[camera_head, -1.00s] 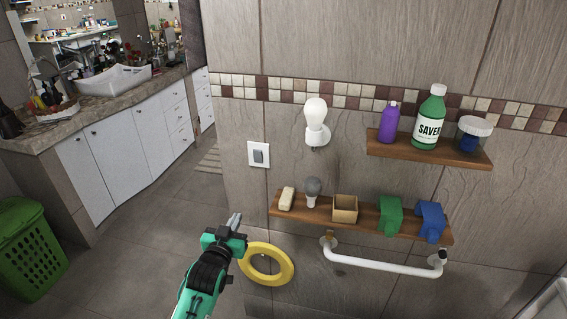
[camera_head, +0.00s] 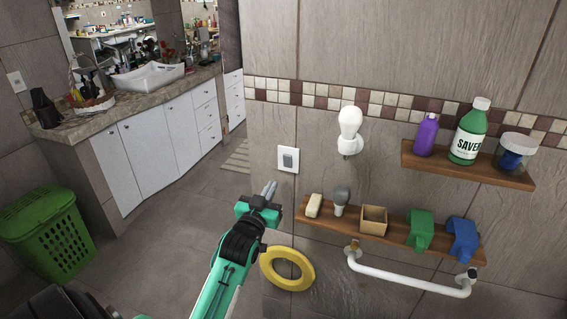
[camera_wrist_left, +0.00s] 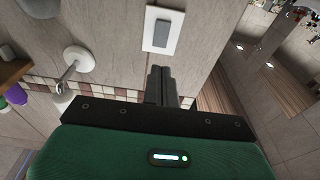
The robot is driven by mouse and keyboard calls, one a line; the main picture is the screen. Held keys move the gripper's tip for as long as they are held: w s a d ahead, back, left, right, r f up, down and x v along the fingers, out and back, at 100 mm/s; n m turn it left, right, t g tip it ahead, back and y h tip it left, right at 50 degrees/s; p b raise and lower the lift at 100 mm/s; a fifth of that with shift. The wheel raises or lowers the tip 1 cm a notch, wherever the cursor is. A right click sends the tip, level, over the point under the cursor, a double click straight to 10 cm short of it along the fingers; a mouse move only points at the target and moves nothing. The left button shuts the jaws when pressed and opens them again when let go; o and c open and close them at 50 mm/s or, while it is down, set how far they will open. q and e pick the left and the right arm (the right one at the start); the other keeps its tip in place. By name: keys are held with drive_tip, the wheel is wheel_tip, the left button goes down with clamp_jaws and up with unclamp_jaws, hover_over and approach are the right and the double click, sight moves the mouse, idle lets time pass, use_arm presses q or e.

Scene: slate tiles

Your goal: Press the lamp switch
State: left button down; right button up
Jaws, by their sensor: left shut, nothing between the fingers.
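The lamp switch (camera_head: 288,159) is a grey rocker on a white plate, fixed to the tiled wall. In the left wrist view the switch (camera_wrist_left: 161,33) is at the top, just beyond the fingertips. The wall lamp (camera_head: 349,131), a white bulb in a white holder, is to the right of the switch and looks unlit. My left gripper (camera_head: 269,187) is shut and empty, in front of the wall, below and left of the switch in the head view. The left wrist view shows its fingers (camera_wrist_left: 161,75) pointing toward the switch plate, apparently apart from it. My right gripper is not in view.
A lower wooden shelf (camera_head: 395,236) holds several small items, with a white rail (camera_head: 412,280) beneath. An upper shelf (camera_head: 470,168) holds bottles and a jar. A yellow ring (camera_head: 287,283) hangs below the gripper. A green basket (camera_head: 47,232) and counter are at left.

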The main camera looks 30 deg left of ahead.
use_arm(q)
drive_tip(key=p, duration=0.3)
approach(287, 158)
drive_tip(key=x, duration=0.5)
drive_tip(key=shift+w+r, duration=0.15)
drive_tip(key=shift+w, duration=0.05)
drive_tip(key=shift+w+a+p, duration=0.25)
drive_tip(key=shift+w+p, duration=0.05)
drive_tip(key=shift+w, duration=0.35)
drive_tip(key=shift+w+r+p, duration=0.15)
drive_tip(key=shift+r+p, duration=0.05)
drive_tip(key=shift+p, duration=0.5)
drive_tip(key=shift+f, duration=0.15)
